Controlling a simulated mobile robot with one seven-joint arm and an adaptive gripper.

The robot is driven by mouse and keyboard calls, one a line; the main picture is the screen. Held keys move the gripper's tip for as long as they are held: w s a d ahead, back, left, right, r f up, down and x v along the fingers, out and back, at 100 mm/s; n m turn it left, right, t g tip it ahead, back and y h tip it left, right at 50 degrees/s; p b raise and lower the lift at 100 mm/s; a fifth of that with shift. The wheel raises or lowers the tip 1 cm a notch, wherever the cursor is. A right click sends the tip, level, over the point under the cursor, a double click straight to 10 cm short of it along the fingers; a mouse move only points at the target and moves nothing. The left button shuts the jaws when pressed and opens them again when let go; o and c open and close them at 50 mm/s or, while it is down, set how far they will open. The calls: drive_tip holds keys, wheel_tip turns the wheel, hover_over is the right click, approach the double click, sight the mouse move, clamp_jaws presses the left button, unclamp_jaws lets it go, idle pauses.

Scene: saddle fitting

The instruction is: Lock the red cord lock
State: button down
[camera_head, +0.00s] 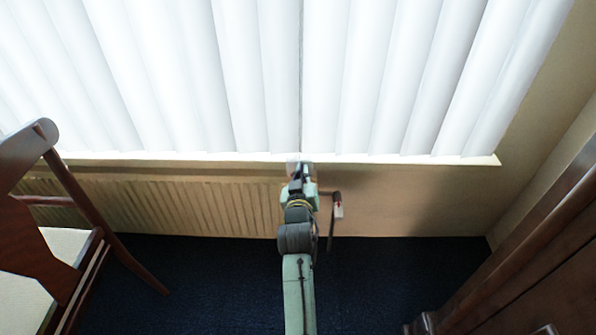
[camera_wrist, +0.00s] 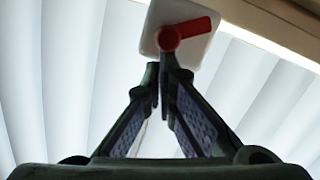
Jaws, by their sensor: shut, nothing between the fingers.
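The red cord lock (camera_wrist: 186,31) is a red lever with a round hub at its left end, its handle pointing right and slightly up. It sits on a white plate (camera_wrist: 205,48) with rounded corners at the top of the wrist view. My gripper (camera_wrist: 163,68) is shut and empty, its fingertips together just below the hub. I cannot tell whether they touch the lever. In the head view my gripper (camera_head: 298,168) is at the sill below the blinds; the red lever cannot be made out there.
White vertical blinds (camera_head: 220,80) hang behind, with a thin dark line between two slats. A ribbed radiator (camera_head: 190,205) is below the sill at left. A wooden chair (camera_head: 75,200) stands left and dark wooden furniture (camera_head: 530,270) right. Blue floor (camera_head: 400,275) between is clear.

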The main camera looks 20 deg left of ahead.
drive_tip(key=m, duration=0.1)
drive_tip(key=d+f+m, duration=0.1)
drive_tip(key=m+y, duration=0.1)
drive_tip(key=shift+w+d+f+m+g+b, duration=0.15)
drive_tip(key=shift+w+d+m+g+b, duration=0.15)
drive_tip(key=shift+d, duration=0.1)
drive_tip(key=r+p, duration=0.1)
drive_tip(key=w+r+p, duration=0.1)
drive_tip(key=r, duration=0.1)
drive_tip(key=w+r+p, duration=0.1)
drive_tip(key=shift+a+r+p, duration=0.35)
drive_tip(key=shift+r+p, duration=0.05)
drive_tip(key=f+b+v, duration=0.1)
drive_tip(key=b+v, duration=0.2)
drive_tip(key=v, duration=0.7)
drive_tip(key=shift+s+f, duration=0.2)
drive_tip(key=shift+f, duration=0.05)
